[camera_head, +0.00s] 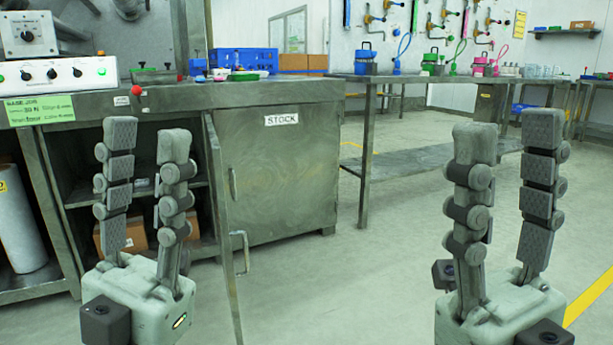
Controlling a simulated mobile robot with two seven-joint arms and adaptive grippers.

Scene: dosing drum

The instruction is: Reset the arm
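My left gripper (146,132) is at the lower left, pointing up, with its two grey jointed fingers apart and nothing between them. It stands in front of the metal bench with an open lower compartment. My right gripper (508,130) is at the lower right, also pointing up, fingers apart and empty. It is in front of open floor and the far tables. Neither gripper touches anything that I can see.
A metal cabinet marked STOCK (290,170) stands behind, with an open door (222,230) edge-on beside my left gripper. A control box (60,76) and blue crate (245,60) sit on the bench. A long metal table (420,82) stands further right. The middle floor is clear.

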